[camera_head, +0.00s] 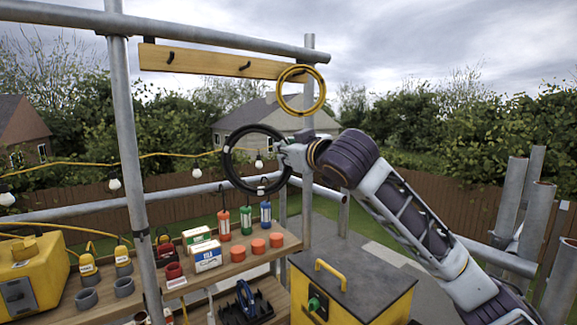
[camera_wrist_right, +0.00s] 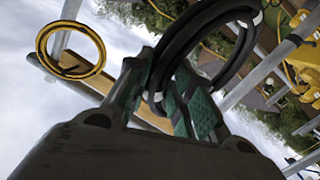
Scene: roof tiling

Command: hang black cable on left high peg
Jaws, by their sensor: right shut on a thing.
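The black cable (camera_head: 226,157) is a coiled ring with pale ties, held upright in the air below the peg board. My right gripper (camera_head: 284,156) is shut on the ring's right side. In the right wrist view the black cable (camera_wrist_right: 168,50) passes between the green fingers of my right gripper (camera_wrist_right: 163,92). The left high peg (camera_head: 171,57) is a small dark hook near the left end of the wooden board (camera_head: 205,61); it is bare. It is up and left of the cable, clearly apart from it. My left gripper is not in view.
A yellow cable ring (camera_head: 279,92) hangs at the board's right peg; the middle peg (camera_head: 245,66) is bare. A scaffold upright (camera_head: 127,140) stands left. A light string (camera_head: 185,153) passes behind the cable. Below is a shelf (camera_head: 215,268) with bottles and boxes.

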